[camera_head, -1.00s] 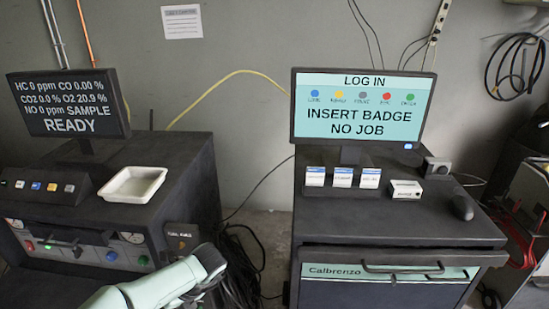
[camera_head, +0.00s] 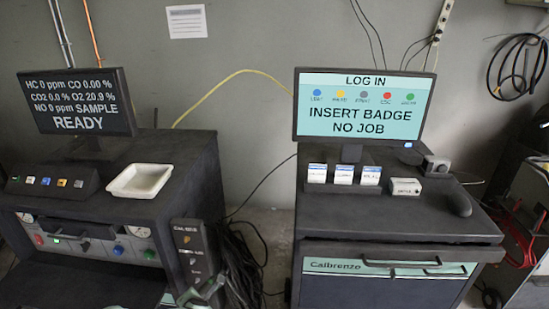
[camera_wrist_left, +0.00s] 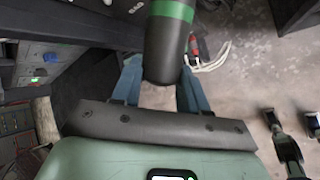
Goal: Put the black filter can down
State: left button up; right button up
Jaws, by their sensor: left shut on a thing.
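The black filter can (camera_wrist_left: 168,48) with a green band is at the top middle of the left wrist view, its upper part cut off by the frame edge. My left gripper (camera_wrist_left: 159,78) is shut on it, with a blue finger on each side. The can is not clearly seen in the head view, where only a bit of my pale green arm shows at the bottom edge.
In the head view a white tray (camera_head: 140,192) sits on the dark analyser cabinet (camera_head: 192,160) at left. A login cabinet (camera_head: 400,224) stands at right with cards, a small white box (camera_head: 404,188) and a mouse (camera_head: 458,204). Cables (camera_head: 238,262) hang between the cabinets.

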pick_arm(q)
jog(key=shift+d+f+m+h, duration=0.4)
jog(key=shift+f+m, duration=0.15)
jog(key=shift+m, duration=0.35)
jog(key=s+d+f+m+h, duration=0.2)
jog(key=s+d+f, duration=0.1)
jog(key=s, duration=0.3)
jog(key=shift+s+d+f+m+t, duration=0.15)
jog(key=shift+s+f+m+t, duration=0.2)
jog(key=shift+f, duration=0.4)
pick_arm(e)
jog(key=shift+w+a+r, duration=0.1)
jog(key=shift+w+r, duration=0.1)
jog(key=shift+w, duration=0.1)
